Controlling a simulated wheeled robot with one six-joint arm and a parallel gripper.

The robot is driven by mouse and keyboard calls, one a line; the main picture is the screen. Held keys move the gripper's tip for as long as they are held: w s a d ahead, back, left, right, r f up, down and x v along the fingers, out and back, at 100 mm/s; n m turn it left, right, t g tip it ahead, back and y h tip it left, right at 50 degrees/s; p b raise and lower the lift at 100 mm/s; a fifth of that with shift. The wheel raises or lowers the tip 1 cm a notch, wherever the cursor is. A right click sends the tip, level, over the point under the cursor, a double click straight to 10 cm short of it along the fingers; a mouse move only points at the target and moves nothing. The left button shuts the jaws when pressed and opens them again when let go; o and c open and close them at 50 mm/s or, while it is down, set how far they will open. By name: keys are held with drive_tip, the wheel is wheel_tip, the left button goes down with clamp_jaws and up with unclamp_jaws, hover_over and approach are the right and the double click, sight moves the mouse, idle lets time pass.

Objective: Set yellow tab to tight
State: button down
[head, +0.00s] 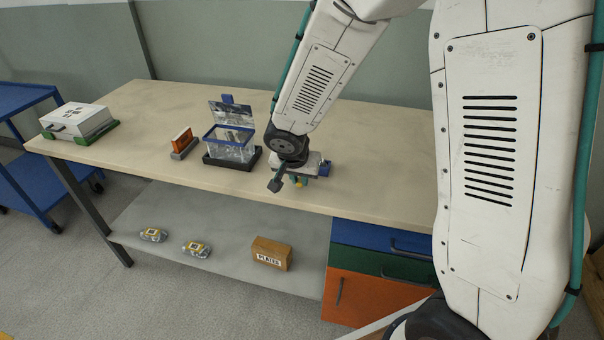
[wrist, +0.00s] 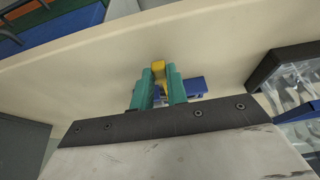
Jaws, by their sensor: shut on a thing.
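The yellow tab (wrist: 158,70) shows in the wrist view between the two teal fingers of my gripper (wrist: 160,84), which are shut on it. A blue part (wrist: 195,87) of the fixture is beside and behind the fingers. In the head view my gripper (head: 293,183) is low over the front part of the bench, and a bit of yellow shows at its fingertips. The blue part (head: 326,168) is just right of it. My wrist hides most of the fixture in the head view. The tab's setting marks cannot be made out.
On the bench (head: 150,105), a clear blue-rimmed box (head: 230,142) with a raised lid stands left of my gripper. Further left are an orange-brown block (head: 182,139) and a white case (head: 77,118). Drawers (head: 380,250) are below right; a PLATES box (head: 272,253) is on the shelf.

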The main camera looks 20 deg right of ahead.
drive_tip(key=shift+d, duration=0.1)
drive_tip(key=c, duration=1.4)
unclamp_jaws()
drive_tip(key=shift+a, duration=0.2)
drive_tip(key=shift+o, duration=0.2)
drive_tip(key=v, duration=0.7)
drive_tip(key=shift+r, duration=0.3)
drive_tip(key=shift+s+a, duration=0.1)
drive_tip(key=shift+a, duration=0.05)
